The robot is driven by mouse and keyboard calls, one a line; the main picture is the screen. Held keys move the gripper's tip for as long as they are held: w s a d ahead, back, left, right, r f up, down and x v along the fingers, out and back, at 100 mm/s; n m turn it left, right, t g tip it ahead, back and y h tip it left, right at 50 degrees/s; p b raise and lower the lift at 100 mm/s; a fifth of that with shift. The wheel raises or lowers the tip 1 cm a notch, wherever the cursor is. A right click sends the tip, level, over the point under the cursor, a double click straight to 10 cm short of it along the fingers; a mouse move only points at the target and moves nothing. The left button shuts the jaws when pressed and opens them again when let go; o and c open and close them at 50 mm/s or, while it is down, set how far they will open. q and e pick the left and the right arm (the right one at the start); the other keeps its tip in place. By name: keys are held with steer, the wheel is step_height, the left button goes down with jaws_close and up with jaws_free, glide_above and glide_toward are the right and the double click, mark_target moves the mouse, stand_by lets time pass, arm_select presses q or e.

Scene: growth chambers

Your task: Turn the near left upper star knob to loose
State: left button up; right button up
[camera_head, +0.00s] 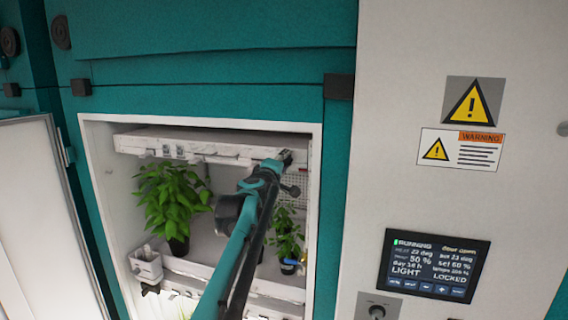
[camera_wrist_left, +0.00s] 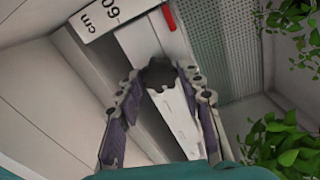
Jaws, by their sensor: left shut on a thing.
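The star knob (camera_wrist_left: 158,74) is dark and lobed, and in the left wrist view it sits between my fingertips, in front of a pale upright rail (camera_wrist_left: 176,118). My left gripper (camera_wrist_left: 162,78) is shut on it, one finger on each side. In the head view my left arm reaches up into the open chamber, and the left gripper (camera_head: 285,157) is at the right end of the white upper shelf (camera_head: 222,149). The knob is hidden or too small to tell there. My right gripper is in neither view.
A large leafy plant (camera_head: 170,198) stands left of my arm, and a smaller plant (camera_head: 285,232) stands close on its right. A white caddy (camera_head: 146,265) is at lower left. A white scale label (camera_wrist_left: 108,14) and red marker (camera_wrist_left: 168,18) are above the knob. The chamber door (camera_head: 42,215) stands open at left.

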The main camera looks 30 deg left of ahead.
arm_select(q)
steer(key=o, duration=1.2)
steer(key=shift+c, duration=0.2)
steer(key=v, duration=1.2)
steer(key=shift+w, duration=0.1)
